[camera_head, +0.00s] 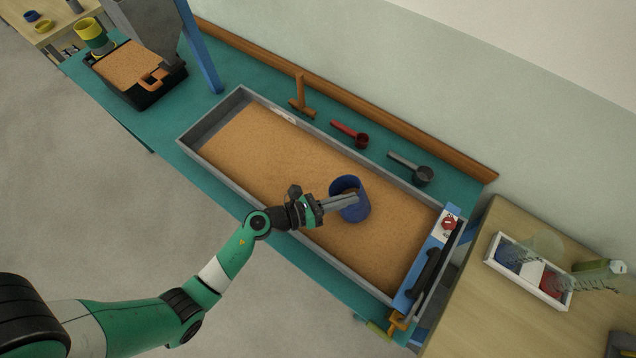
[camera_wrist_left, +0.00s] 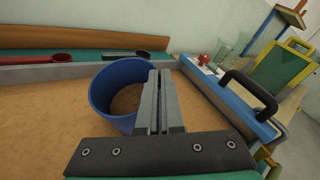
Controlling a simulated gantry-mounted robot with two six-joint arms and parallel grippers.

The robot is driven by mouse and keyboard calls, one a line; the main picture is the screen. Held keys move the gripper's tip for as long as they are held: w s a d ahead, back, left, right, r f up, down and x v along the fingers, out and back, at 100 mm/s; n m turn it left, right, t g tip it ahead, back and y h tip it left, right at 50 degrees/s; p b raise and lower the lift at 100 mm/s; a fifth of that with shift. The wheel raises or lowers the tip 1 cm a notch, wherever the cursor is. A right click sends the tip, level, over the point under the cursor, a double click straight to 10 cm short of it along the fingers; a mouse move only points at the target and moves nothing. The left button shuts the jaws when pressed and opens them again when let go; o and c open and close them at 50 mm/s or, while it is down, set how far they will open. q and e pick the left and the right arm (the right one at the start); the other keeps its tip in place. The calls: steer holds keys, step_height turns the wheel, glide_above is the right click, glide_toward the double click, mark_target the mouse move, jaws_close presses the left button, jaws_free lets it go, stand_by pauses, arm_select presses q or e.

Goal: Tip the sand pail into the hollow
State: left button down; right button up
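The blue sand pail (camera_head: 355,211) is over the sand in the grey-walled flume tray (camera_head: 229,177), right of the middle. It also shows in the left wrist view (camera_wrist_left: 103,95), with its open mouth in sight and tan sand inside. I cannot tell whether it touches the sand below. My left gripper (camera_head: 352,197) is at the pail's rim, its two fingers (camera_wrist_left: 160,80) nearly together with the pail wall between them. No distinct hollow shows in the sand (camera_head: 265,150); the pail and gripper hide part of it. My right gripper is out of view.
A wooden tool (camera_head: 299,101), a red scoop (camera_head: 350,134) and a dark scoop (camera_head: 411,167) lie behind the tray. A blue board with a black handle (camera_head: 425,271) crosses its right end. A black sand box (camera_head: 168,85) stands at the upper left.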

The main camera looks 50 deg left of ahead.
mark_target(330, 190)
arm_select(q)
steer(key=shift+s+a+r+n+t+b, duration=0.1)
steer(key=shift+a+r+n+t+b, duration=0.1)
steer(key=shift+a+n+t+b, duration=0.3)
steer(key=shift+s+a+r+n+t+b, duration=0.1)
steer(key=shift+a+r+n+b, duration=0.2)
steer(key=shift+a, duration=0.55)
steer(key=shift+s+a+f+n+t+h+b, duration=0.25)
steer(key=shift+a+f+n+t+b, duration=0.4)
steer(key=shift+b, duration=1.2)
steer(key=shift+s+a+f+n+t+h+b, duration=0.1)
steer(key=shift+a+f+n+t+h+b, duration=0.25)
steer(key=shift+n+b, duration=1)
steer(key=shift+a+r+m+b, duration=0.1)
steer(key=shift+r+m+b, duration=0.1)
steer(key=shift+m+b, duration=0.3)
